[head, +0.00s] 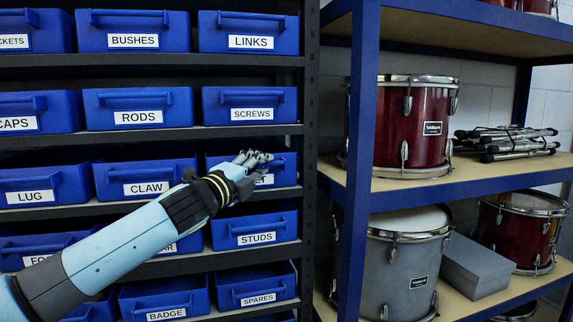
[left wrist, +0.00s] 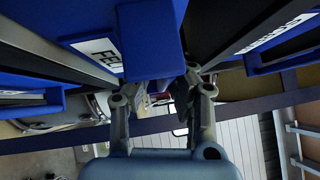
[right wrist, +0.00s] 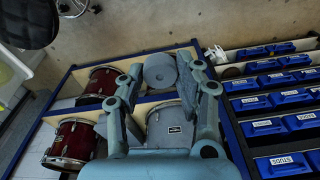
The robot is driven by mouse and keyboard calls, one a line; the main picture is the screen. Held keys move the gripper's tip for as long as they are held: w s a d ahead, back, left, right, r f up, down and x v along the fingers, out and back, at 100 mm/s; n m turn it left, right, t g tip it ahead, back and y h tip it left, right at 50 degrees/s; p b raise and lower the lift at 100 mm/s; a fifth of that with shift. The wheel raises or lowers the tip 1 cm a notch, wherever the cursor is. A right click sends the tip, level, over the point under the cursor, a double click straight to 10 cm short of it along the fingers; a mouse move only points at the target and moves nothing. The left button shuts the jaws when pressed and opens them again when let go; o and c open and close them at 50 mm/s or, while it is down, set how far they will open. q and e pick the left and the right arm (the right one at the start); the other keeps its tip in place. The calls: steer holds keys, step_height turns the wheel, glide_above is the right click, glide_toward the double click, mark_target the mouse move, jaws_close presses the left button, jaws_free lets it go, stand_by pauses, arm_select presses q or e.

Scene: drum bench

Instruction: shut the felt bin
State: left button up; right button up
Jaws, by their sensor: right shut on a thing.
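The felt bin (head: 286,166) is a blue bin in the rack's right column, under the SCREWS bin (head: 249,104). My left gripper (head: 253,158) is at its front and covers most of its label. In the left wrist view the FEL part of the label (left wrist: 98,53) shows beside a blue handle. The left fingers (left wrist: 162,95) are apart, close to the handle, with nothing seen between them. How far the bin stands out is hard to tell.
Labelled blue bins fill the rack, with the STUDS bin (head: 254,231) directly below. A blue-framed shelf on the right holds a red drum (head: 412,130), a grey drum (head: 400,270), a grey box (head: 478,265) and folded stands (head: 505,142). A dark round seat (right wrist: 28,22) shows in the right wrist view.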

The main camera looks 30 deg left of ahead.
arm_select(q)
steer(key=shift+o, duration=1.2)
steer(key=shift+w+a, duration=0.1)
steer(key=shift+s+f, duration=0.1)
steer(key=shift+s, duration=0.4)
steer(key=s+d+f, duration=0.1)
steer(key=s, duration=1)
steer(key=shift+f, duration=0.2)
